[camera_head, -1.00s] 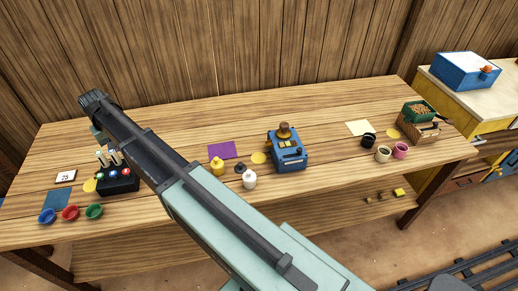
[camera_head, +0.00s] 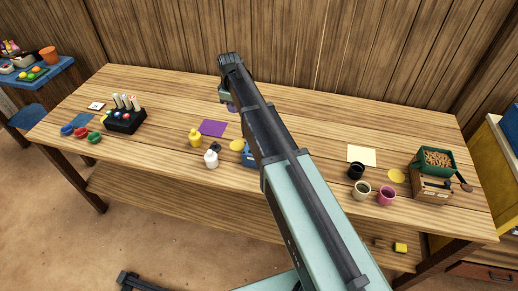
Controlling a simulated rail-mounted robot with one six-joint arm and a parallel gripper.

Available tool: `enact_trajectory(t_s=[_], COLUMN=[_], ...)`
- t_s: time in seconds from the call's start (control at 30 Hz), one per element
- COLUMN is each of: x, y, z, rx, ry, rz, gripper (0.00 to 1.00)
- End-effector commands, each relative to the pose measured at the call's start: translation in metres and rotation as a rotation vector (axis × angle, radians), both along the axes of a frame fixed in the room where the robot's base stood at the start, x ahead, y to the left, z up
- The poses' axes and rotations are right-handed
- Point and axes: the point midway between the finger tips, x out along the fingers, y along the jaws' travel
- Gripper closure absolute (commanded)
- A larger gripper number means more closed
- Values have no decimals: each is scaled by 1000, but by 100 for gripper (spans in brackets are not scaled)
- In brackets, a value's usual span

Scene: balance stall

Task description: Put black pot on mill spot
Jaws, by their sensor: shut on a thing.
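The black pot (camera_head: 356,170) stands upright on the table at the right, just below a pale yellow sheet. The mill (camera_head: 433,185), a wooden box with a green hopper full of brown grains, stands to its right.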

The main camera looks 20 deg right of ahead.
Motion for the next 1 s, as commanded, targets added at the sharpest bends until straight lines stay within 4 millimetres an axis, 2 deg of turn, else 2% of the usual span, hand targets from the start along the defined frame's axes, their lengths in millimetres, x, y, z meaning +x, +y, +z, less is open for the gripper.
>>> enact_trajectory(t_s=[0.23, 0.33, 0.47, 0.7, 0.8, 0.9, 1.0], x=[0, 0, 0, 0, 0, 0, 0], y=[0, 0, 0, 0, 0, 0, 0], z=[0, -11, -47, -131, -156, -163, -159], rx=[-4, -3, -3, -3, -3, -3, -3], ry=[0, 1, 1, 1, 1, 1, 1], rz=[102, 101, 100, 98, 98, 98, 98], gripper=[100, 100, 100, 100, 100, 100, 100])
